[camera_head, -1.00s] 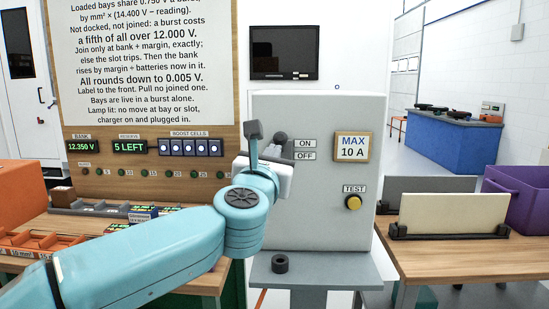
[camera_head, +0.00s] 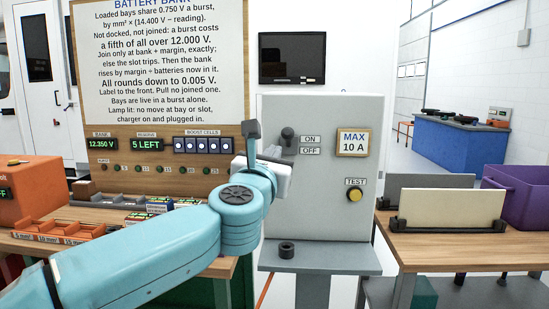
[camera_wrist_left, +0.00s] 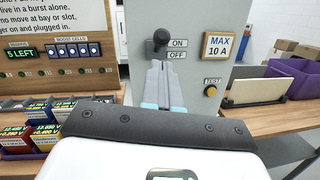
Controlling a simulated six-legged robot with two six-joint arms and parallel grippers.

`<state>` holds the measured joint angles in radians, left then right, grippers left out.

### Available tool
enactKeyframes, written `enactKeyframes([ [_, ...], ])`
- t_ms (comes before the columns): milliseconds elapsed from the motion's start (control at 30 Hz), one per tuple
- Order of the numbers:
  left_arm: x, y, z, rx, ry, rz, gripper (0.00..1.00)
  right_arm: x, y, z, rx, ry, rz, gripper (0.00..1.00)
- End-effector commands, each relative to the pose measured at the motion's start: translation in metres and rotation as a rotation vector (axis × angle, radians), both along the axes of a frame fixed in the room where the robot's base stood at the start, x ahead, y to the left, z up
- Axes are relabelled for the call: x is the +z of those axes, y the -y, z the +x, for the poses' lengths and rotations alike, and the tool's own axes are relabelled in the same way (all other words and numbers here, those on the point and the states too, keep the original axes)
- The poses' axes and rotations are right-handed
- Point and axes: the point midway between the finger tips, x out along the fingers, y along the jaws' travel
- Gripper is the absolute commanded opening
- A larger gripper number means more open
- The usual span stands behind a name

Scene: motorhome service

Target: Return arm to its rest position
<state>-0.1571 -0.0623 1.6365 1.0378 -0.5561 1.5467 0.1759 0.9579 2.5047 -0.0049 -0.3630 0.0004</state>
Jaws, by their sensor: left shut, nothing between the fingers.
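My left arm comes in from the left in the head view. Its gripper (camera_head: 251,138) is raised in front of the left edge of the grey switch box (camera_head: 320,190). In the left wrist view its fingers (camera_wrist_left: 158,83) are shut with nothing between them and point at the box, just below the black lever switch (camera_wrist_left: 160,38). My right gripper is not in view.
The battery bank panel (camera_head: 165,120) reads 12.350 V and 5 LEFT. Trays of batteries (camera_head: 160,206) and an orange box (camera_head: 25,190) stand on the left bench. A black ring (camera_head: 287,250) lies on the shelf below the box. A right-hand table holds a cream panel (camera_head: 450,207) and purple bin (camera_head: 515,200).

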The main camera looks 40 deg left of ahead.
Motion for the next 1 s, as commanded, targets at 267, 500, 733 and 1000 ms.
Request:
enactKeyframes([
  [267,0.0,-0.002,0.002,0.0,0.0,0.0,0.0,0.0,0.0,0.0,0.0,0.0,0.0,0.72],
  [500,0.0,-0.003,0.003,0.0,0.0,0.0,0.0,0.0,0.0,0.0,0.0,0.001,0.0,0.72],
  [733,-0.01,-0.008,0.01,0.011,-0.021,0.002,0.0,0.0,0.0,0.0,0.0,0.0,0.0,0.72],
  [1000,-0.177,0.01,0.084,-0.019,-0.355,0.072,0.0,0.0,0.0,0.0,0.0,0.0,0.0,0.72],
])
